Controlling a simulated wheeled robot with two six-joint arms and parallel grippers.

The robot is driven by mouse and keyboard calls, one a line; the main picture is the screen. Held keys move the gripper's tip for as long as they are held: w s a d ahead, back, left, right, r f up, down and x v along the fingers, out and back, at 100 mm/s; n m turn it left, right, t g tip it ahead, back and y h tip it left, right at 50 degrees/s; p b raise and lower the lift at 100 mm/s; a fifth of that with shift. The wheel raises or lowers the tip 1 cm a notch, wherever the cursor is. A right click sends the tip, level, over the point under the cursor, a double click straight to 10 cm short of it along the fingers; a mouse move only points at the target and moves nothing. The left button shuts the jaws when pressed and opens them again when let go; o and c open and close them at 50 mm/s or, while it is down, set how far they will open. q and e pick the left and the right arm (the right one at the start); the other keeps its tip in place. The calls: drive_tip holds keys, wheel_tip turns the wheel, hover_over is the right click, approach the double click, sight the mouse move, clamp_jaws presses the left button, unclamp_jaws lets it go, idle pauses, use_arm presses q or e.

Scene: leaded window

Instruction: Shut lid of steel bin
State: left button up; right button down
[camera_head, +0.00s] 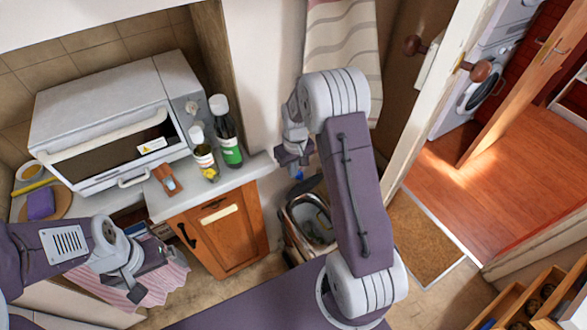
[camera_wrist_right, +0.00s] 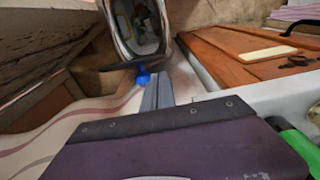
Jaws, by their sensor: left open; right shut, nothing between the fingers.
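The steel bin (camera_head: 290,232) stands on the floor between the wooden cabinet and the doorway, partly hidden behind my right arm. It is open, and its metal rim and contents show; the right wrist view shows its rim (camera_wrist_right: 115,38) at the top. A dark edge at the bin's near side there may be its raised lid (camera_wrist_right: 125,67); I cannot tell for sure. My right gripper (camera_head: 293,158) is above and behind the bin, shut and empty; its fingers (camera_wrist_right: 157,90) point toward the bin, apart from it in the picture. My left gripper (camera_head: 148,268) is open and empty, left of the cabinet.
A small blue thing (camera_wrist_right: 142,76) shows near the right fingertips. The wooden cabinet (camera_head: 225,235) stands left of the bin, under a counter with bottles (camera_head: 229,145) and a white oven (camera_head: 115,110). A striped cloth (camera_head: 343,40) hangs behind. A doormat (camera_head: 420,240) lies right.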

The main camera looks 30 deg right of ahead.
drive_tip(key=f, duration=0.5)
drive_tip(key=shift+w+d, duration=0.15)
drive_tip(key=shift+w, duration=0.05)
drive_tip(key=shift+s+f, duration=0.1)
drive_tip(key=shift+f, duration=0.4)
drive_tip(key=shift+w+f, duration=0.2)
drive_tip(key=shift+w, duration=0.05)
drive_tip(key=shift+s, duration=0.1)
